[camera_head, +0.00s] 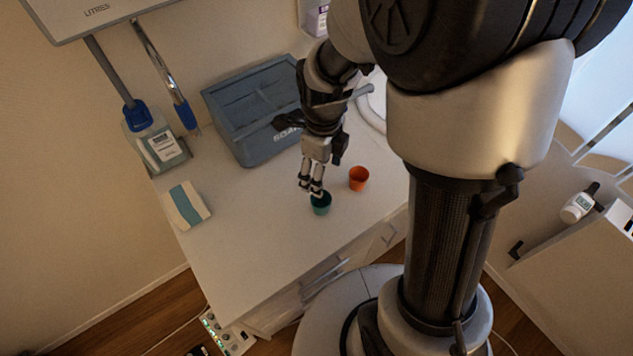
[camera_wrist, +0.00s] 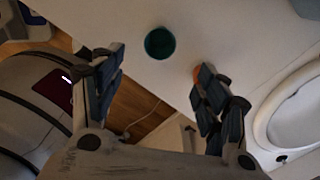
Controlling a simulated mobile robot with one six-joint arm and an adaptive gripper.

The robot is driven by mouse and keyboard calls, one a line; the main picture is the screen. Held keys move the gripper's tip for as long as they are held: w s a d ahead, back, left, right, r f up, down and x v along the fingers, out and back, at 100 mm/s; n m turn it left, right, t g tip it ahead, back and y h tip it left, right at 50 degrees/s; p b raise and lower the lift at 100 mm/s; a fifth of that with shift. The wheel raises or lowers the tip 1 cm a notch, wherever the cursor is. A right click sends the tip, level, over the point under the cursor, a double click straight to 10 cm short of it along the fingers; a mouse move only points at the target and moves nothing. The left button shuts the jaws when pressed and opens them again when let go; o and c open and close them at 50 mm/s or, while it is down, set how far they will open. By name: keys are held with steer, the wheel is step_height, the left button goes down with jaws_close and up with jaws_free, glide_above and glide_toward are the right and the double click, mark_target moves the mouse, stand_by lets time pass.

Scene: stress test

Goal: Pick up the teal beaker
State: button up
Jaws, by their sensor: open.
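The teal beaker (camera_head: 320,206) stands on the white counter near its front edge. In the wrist view the teal beaker (camera_wrist: 160,43) shows from above, beyond and between my two fingers. My gripper (camera_head: 311,191) is open and points down just above and slightly left of the beaker. In the wrist view the fingers of my gripper (camera_wrist: 160,85) are spread wide with nothing between them. I cannot tell from these views whether a fingertip touches the beaker.
An orange cup (camera_head: 359,179) stands close right of the beaker; a finger mostly hides it in the wrist view (camera_wrist: 197,72). A blue-grey bin (camera_head: 240,130), a bottle with a blue pump (camera_head: 158,145) and a white-and-teal box (camera_head: 186,206) stand behind and left. The counter's front left is clear.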

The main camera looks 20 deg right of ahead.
step_height(320, 180, down, 13)
steer(key=b, duration=0.4)
steer(key=shift+f+b, duration=0.15)
steer(key=shift+b, duration=0.2)
steer(key=c, duration=1.1)
steer(key=shift+c, duration=0.2)
step_height(320, 180, up, 20)
steer(key=p, duration=0.7)
steer(key=w+f+n+b, duration=0.1)
steer(key=f+n, duration=0.3)
steer(key=n, duration=0.9)
steer(key=w+f+n+b, duration=0.1)
steer(key=w+f+n, duration=0.2)
steer(key=n, duration=1.1)
step_height(320, 180, down, 2)
steer(key=shift+w, duration=0.25)
